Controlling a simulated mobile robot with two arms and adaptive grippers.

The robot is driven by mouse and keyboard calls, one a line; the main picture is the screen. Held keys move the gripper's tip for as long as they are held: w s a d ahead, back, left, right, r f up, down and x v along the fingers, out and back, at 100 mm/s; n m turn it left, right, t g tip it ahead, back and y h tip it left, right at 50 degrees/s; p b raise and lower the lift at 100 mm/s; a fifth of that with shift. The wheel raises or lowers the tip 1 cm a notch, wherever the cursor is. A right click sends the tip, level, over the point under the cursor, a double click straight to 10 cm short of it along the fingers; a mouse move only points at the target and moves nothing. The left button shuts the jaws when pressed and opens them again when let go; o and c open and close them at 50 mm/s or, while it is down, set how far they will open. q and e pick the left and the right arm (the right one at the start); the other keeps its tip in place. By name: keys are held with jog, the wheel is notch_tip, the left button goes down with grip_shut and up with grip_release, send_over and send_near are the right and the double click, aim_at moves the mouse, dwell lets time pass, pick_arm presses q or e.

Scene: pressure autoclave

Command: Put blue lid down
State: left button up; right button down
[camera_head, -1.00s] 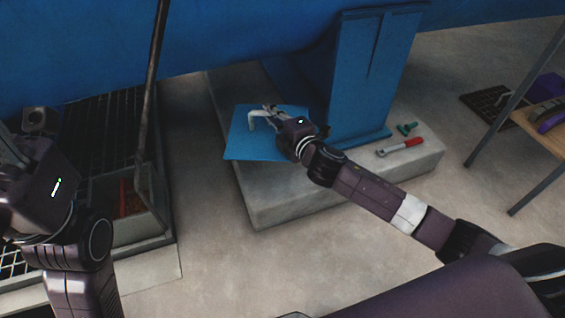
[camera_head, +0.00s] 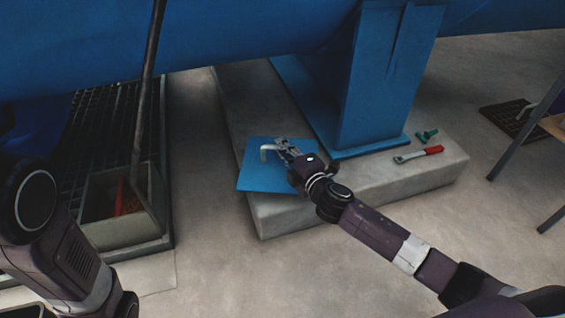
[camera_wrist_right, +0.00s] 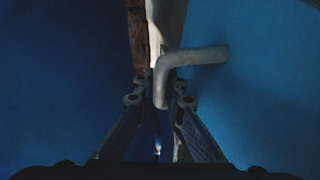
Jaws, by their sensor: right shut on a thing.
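The blue lid (camera_head: 255,180) is a flat square plate with a pale bent handle (camera_head: 266,149). It lies over the left edge of the concrete plinth and sticks out past it; I cannot tell whether it touches the plinth. My right gripper (camera_head: 283,147) is shut on the handle from the right. In the right wrist view the bent handle (camera_wrist_right: 195,57) passes between the fingertips (camera_wrist_right: 160,88), with the blue plate (camera_wrist_right: 270,100) around it. Only links of my left arm show at the lower left; its gripper is out of view.
The concrete plinth (camera_head: 300,215) carries a blue support leg (camera_head: 380,90) under the large blue vessel (camera_head: 220,35). A grated pit with a bin (camera_head: 120,232) is at left.

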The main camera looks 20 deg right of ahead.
aim_at(282, 162)
jog(key=shift+a+f+b, duration=0.1)
jog(key=shift+f+b, duration=1.6)
jog(key=shift+f, duration=0.2)
jog(key=shift+r, duration=0.1)
jog(key=c, duration=2.4)
grip_release()
jog(key=shift+f, duration=0.4)
jog(key=o, duration=0.4)
jog(key=shift+r, duration=0.1)
